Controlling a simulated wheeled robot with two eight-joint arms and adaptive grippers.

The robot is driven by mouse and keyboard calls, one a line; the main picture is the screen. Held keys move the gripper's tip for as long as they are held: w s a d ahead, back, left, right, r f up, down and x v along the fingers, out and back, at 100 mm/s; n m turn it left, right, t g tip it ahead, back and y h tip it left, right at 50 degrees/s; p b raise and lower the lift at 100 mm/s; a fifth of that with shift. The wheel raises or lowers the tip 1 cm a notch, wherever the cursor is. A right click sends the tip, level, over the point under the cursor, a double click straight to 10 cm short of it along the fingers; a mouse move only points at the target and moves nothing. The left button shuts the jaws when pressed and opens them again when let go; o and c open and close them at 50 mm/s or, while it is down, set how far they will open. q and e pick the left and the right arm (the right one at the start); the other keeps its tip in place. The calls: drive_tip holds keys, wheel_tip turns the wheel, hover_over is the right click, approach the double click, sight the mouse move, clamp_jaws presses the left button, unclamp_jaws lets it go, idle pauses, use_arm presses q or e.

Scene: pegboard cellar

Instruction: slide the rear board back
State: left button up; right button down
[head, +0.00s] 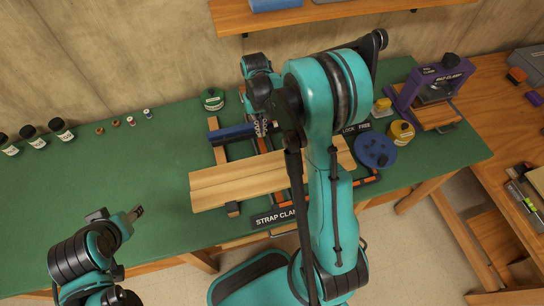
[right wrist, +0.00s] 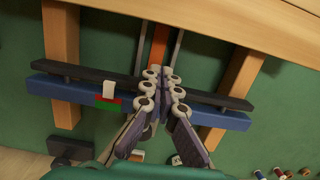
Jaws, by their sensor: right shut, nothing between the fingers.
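Two pale wooden boards lie side by side on the strap clamp's frame in the head view: the rear board (head: 215,176) and the front board (head: 215,198). No clear gap shows between them. Behind them is a blue bar (head: 229,134), apart from the rear board. The rear board's edge also shows at the top of the right wrist view (right wrist: 205,22). My right gripper (head: 262,125) is shut and empty, over the blue bar and its dark strip (right wrist: 85,71); my arm hides part of the boards. My left gripper (head: 139,210) is left of the boards, its fingers too small to judge.
A STRAP CLAMP sign (head: 275,217) is at the front edge. A LOCK FREE label (head: 356,128), blue disc (head: 375,151) and yellow tin (head: 401,132) stand right.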

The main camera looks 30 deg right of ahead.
drive_tip(key=f, duration=0.2)
drive_tip(key=b, duration=0.1)
approach(268, 155)
drive_tip(key=shift+g, duration=0.3)
drive_tip(key=s+f, duration=0.3)
drive_tip(key=s+a+f, duration=0.1)
drive_tip(key=s+f, duration=0.1)
drive_tip(key=s, duration=0.1)
drive_tip(key=shift+a+f, duration=0.15)
drive_tip(key=shift+f, duration=0.25)
drive_tip(key=shift+f+b, duration=0.6)
drive_tip(key=shift+b, duration=0.1)
drive_tip(key=shift+w+f, duration=0.1)
drive_tip(key=shift+f, duration=0.05)
drive_tip(key=w, duration=0.2)
drive_tip(key=w+d, duration=0.1)
drive_tip(key=w, duration=0.2)
drive_tip(key=shift+b, duration=0.4)
